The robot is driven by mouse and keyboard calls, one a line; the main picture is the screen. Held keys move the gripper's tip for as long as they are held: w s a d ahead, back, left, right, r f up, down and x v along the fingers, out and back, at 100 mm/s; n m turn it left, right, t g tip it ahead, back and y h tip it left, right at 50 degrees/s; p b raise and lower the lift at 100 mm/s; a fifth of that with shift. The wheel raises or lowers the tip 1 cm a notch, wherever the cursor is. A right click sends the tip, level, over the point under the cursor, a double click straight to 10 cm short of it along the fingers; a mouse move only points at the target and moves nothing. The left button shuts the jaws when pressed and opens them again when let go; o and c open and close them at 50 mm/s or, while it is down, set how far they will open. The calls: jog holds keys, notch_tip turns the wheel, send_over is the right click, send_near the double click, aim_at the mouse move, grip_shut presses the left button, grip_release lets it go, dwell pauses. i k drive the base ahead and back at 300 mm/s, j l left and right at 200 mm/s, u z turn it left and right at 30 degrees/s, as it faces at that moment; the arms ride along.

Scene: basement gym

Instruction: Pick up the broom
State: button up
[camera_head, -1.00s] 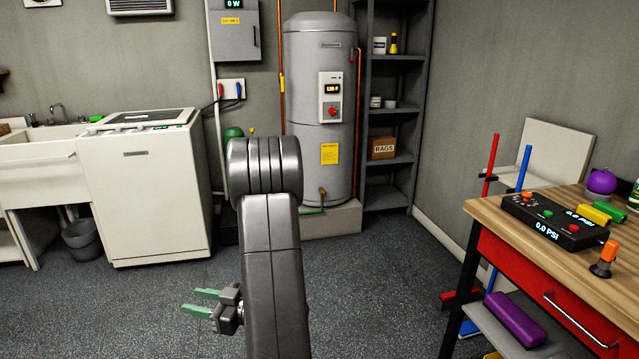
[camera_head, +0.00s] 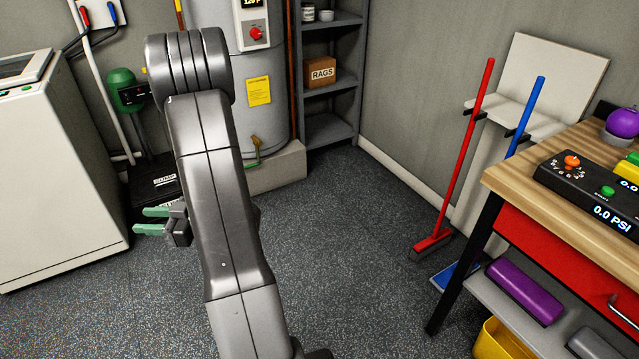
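A broom (camera_head: 463,160) with a red handle and a red, dark-bristled head stands almost upright near the right wall, tilted slightly. Its head is on the floor, and its handle passes by a dark hook on a white rack (camera_head: 525,120). A blue-handled tool (camera_head: 525,118) with a flat blue foot stands to its right, partly hidden by the workbench. My gripper (camera_head: 152,221) is at the lower left, beside my arm and far left of the broom. Its two green fingers are apart with nothing between them.
A wooden-topped workbench (camera_head: 540,180) with a red drawer stands at the right, close to the broom. A purple roll (camera_head: 523,291) and yellow bin (camera_head: 505,342) are under it. Grey shelving (camera_head: 329,130) and a tank stand behind. The floor (camera_head: 345,230) between is clear.

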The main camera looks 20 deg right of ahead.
aim_at(425, 249)
jog(key=i+z, duration=0.3)
jog(key=z, duration=0.15)
jog(key=i+j+z, duration=0.1)
jog(key=i+z, duration=0.3)
jog(key=i+j+z, duration=0.15)
jog(key=z, duration=0.3)
jog(key=i+j+z, duration=0.3)
jog(key=z, duration=0.15)
jog(key=i+j+z, duration=0.15)
jog(key=z, duration=0.3)
jog(key=i+j+z, duration=0.25)
jog(key=z, duration=0.2)
jog(key=i+j+z, duration=0.1)
jog(key=j+z, duration=0.35)
jog(key=i+j+z, duration=0.1)
jog(key=z, duration=0.4)
jog(key=j+z, duration=0.3)
jog(key=j, duration=0.2)
jog(key=j+z, duration=0.35)
jog(key=j, duration=0.2)
jog(key=i+j, duration=0.05)
